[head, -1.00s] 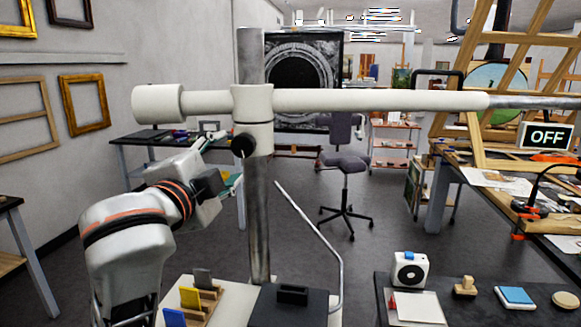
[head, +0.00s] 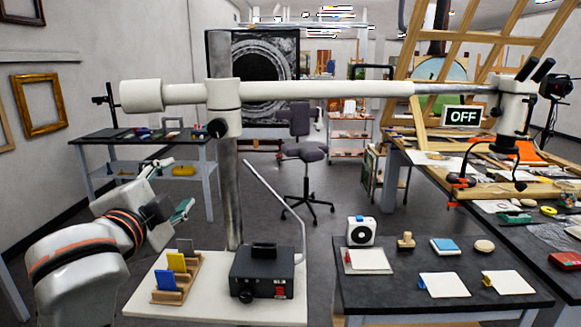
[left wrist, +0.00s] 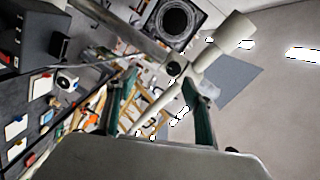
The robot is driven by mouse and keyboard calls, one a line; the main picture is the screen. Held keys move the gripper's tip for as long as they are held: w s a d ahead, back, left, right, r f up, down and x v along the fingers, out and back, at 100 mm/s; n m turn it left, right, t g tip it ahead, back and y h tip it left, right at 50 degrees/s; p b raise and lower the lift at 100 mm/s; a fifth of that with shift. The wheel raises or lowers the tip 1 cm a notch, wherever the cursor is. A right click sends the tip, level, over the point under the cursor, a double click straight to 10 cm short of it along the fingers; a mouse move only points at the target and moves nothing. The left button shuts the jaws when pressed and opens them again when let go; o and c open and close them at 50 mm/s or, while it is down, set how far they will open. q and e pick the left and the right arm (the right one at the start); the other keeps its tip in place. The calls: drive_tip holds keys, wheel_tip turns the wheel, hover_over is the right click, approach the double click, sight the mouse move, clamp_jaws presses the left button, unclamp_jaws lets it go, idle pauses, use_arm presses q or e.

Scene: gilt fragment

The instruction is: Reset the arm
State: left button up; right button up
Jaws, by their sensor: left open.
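My left arm comes in from the left in the head view, and its gripper (head: 178,187) is raised beside the pole of a boom stand, to the left of it. The gripper's green-lined fingers are spread apart. In the left wrist view the two fingers (left wrist: 158,84) stand wide with nothing between them; the stand's white boom and the room show beyond. My right gripper is in neither view.
The boom stand (head: 230,190) rises from a white table (head: 200,308) with a card rack (head: 176,278) and a black box (head: 262,271). A dark table (head: 400,292) with pads and small blocks is at right. An office chair (head: 305,151) stands on open floor behind.

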use_arm(q)
drive_tip(key=s+a+f+n+g+y, duration=0.1)
drive_tip(key=s+a+f+n+g, duration=0.2)
drive_tip(key=f, duration=1)
drive_tip(key=s+a+f+n+g+y, duration=0.1)
drive_tip(key=s+a+f+g+y, duration=0.2)
drive_tip(key=f, duration=0.9)
drive_tip(key=s+a+f+n+g, duration=0.15)
drive_tip(key=s+a+f, duration=0.25)
drive_tip(key=s+f, duration=0.5)
drive_tip(key=s+a+f+n+g, duration=0.1)
drive_tip(key=s+a+f+g, duration=0.1)
drive_tip(key=s+a+f, duration=0.5)
drive_tip(key=s+d+f+n+t+h, duration=0.1)
drive_tip(key=d+f+n+t+h, duration=0.2)
drive_tip(key=d+f, duration=1.3)
wheel_tip(320, 180, down, 3)
drive_tip(key=h, duration=0.3)
drive_tip(key=shift+s+d+r, duration=0.15)
drive_tip(key=shift+s+d, duration=0.05)
drive_tip(key=shift+s, duration=0.2)
